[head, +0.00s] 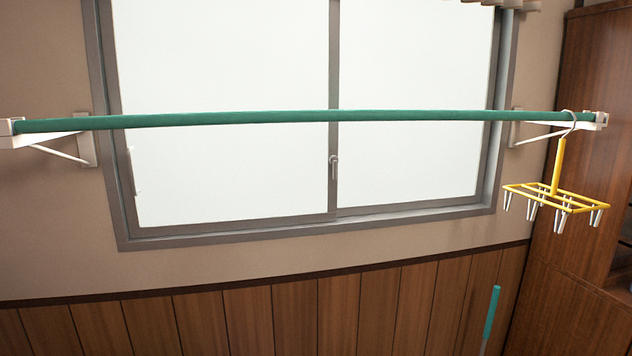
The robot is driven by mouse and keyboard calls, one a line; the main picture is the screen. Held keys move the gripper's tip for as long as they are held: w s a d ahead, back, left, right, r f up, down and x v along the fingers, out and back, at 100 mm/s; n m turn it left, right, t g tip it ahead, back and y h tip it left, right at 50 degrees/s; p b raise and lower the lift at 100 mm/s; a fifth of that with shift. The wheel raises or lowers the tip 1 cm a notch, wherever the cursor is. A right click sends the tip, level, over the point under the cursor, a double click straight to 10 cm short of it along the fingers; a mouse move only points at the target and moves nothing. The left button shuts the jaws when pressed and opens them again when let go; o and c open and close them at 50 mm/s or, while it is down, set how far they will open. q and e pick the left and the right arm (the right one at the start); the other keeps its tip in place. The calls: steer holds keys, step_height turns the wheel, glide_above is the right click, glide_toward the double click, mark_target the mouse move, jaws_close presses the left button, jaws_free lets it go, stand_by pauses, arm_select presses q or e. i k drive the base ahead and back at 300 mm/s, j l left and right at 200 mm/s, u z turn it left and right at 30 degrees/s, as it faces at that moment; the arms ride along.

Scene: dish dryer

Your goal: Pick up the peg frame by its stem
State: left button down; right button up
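The yellow peg frame (556,190) hangs at the right end of the green rail (330,116) in the head view. Its upright yellow stem (557,167) rises from the flat frame to a metal hook (569,118) over the rail. Several pale pegs (560,220) hang under the frame. Neither of my grippers shows in the head view.
White brackets hold the rail at the left (62,140) and right (545,130), in front of a window (225,170). A brown wooden cabinet (590,80) stands close to the right of the frame. A green-handled pole (491,312) stands below.

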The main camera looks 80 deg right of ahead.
mark_target(531, 215)
steer(key=z, duration=3.75)
steer(key=i+j+z, duration=0.15)
steer(key=z, duration=0.25)
steer(key=j, duration=0.1)
